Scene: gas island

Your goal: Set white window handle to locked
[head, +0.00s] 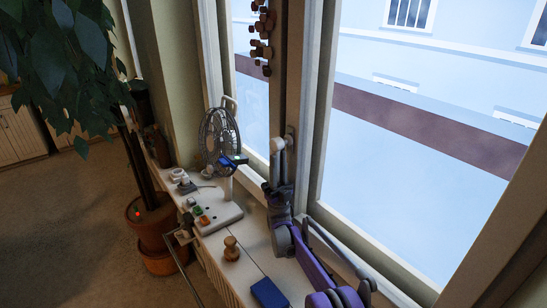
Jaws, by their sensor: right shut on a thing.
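The white window handle (277,145) is on the frame between the two window panes, in the middle of the head view. My right gripper (282,160) reaches up to it from below and is shut on it. The fingers and wrist cover part of the handle, so its exact angle is hard to tell.
A desk fan (220,135) stands on the sill left of my right gripper. A white switch box (217,216), a wooden stamp-like piece (231,248) and a blue block (269,293) lie nearer. A potted plant (152,215) stands at the left.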

